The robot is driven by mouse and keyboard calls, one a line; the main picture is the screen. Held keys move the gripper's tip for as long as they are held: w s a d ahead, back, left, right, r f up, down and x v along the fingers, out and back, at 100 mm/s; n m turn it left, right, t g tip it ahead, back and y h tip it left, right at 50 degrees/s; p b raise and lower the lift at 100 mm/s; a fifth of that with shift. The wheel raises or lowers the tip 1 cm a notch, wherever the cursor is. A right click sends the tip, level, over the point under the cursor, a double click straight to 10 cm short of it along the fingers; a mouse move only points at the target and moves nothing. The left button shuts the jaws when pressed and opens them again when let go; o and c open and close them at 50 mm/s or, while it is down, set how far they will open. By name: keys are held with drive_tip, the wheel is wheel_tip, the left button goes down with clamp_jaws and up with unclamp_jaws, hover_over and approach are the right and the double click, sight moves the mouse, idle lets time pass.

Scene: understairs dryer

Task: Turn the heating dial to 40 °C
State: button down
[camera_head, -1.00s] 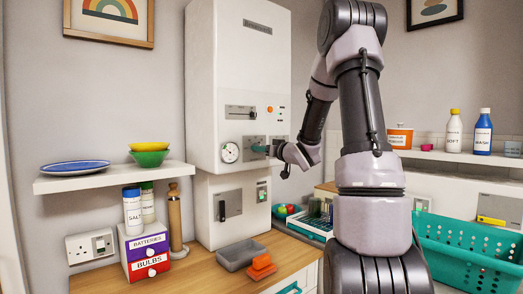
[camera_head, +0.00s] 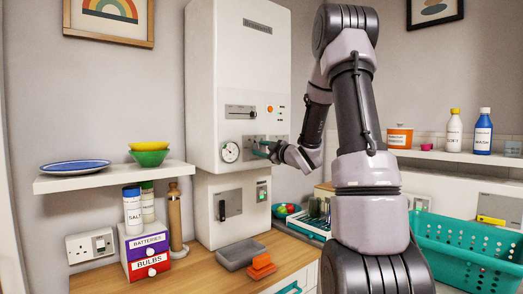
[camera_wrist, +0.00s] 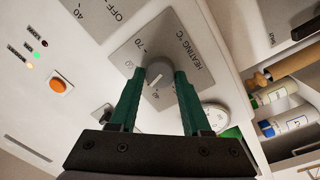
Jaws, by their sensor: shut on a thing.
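The heating dial is a round grey knob (camera_wrist: 158,69) on a grey plate (camera_wrist: 193,40) lettered "HEATING °C", with "70" and other marks around it, in the wrist view. A pale pointer line shows on the knob; its exact reading is hard to tell. My gripper (camera_wrist: 159,74) has its green fingers closed on opposite sides of the knob. In the head view, my gripper (camera_head: 264,149) reaches the front of the white boiler (camera_head: 243,65) from the right, and its fingers hide most of the dial.
A round gauge (camera_head: 230,152) sits left of my gripper. A slot panel (camera_head: 240,112) and an orange button (camera_wrist: 62,87) are on the same boiler face. A teal basket (camera_head: 470,250) stands at right.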

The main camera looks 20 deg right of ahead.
drive_tip(key=n, duration=0.6)
drive_tip(key=shift+f+y, duration=0.1)
drive_tip(key=shift+y, duration=0.2)
idle(0.4)
drive_tip(key=shift+c, duration=1.8)
unclamp_jaws()
drive_tip(key=shift+s, duration=0.1)
drive_tip(key=v, duration=1)
drive_tip(key=shift+s, duration=0.3)
drive_tip(key=shift+d, duration=0.15)
